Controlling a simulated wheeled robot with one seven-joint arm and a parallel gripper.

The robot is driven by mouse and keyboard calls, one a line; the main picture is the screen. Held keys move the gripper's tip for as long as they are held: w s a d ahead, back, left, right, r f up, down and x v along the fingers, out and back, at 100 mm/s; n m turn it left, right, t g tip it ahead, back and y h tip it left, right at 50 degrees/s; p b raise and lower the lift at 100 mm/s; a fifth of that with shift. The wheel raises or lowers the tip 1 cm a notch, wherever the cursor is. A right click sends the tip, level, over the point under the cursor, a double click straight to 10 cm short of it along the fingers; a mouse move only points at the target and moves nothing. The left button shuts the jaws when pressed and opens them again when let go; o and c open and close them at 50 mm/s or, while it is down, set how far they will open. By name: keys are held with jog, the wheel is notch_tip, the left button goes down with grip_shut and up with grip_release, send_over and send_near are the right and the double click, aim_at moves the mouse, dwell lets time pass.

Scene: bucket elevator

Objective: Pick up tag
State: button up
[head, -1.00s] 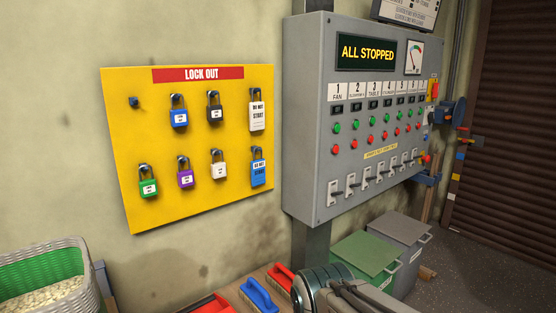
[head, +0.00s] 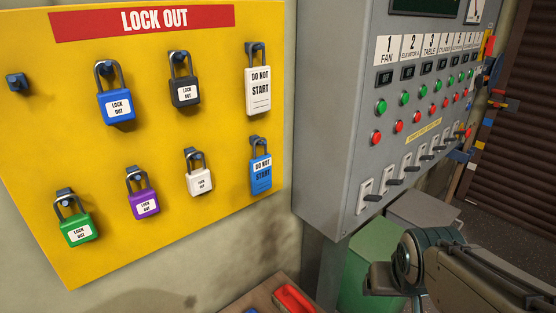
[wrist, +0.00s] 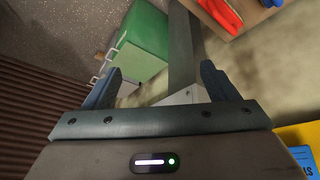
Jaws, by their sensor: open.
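A white DO NOT START tag (head: 258,92) hangs from a hook at the upper right of the yellow lockout board (head: 215,115). A blue DO NOT START tag (head: 261,175) hangs below it. In the wrist view, a corner of the board (wrist: 288,131) and a blue piece with lettering (wrist: 297,159), apparently the blue tag, show at the lower right. My gripper (wrist: 161,84) is open and empty, its two fingers wide apart, and it is clear of both tags. In the head view my arm shows at the lower right, but the fingertips cannot be made out.
Padlocks in blue (head: 115,106), black (head: 184,92), green (head: 77,229), purple (head: 144,204) and white (head: 199,181) hang on the board. One peg (head: 17,84) is bare. A grey control cabinet (head: 340,120) juts out at right. A green bin (head: 368,262) stands below it.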

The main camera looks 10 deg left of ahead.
jog(key=w+r+n+t, duration=0.2)
jog(key=w+t, duration=0.3)
jog(key=w, duration=0.4)
jog(key=n+t+y+p, duration=0.15)
jog(key=n+y, duration=0.55)
jog(key=y, duration=0.7)
send_near(263, 174)
jog(key=shift+t, duration=0.25)
jog(key=p+x, duration=0.1)
jog(key=x, duration=0.3)
jog(key=p+x, duration=0.1)
jog(key=x, duration=0.3)
jog(key=shift+w+a+f, duration=0.15)
jog(key=shift+a+f, duration=0.05)
jog(key=shift+a, duration=0.05)
jog(key=shift+c, duration=0.3)
jog(key=c, duration=1)
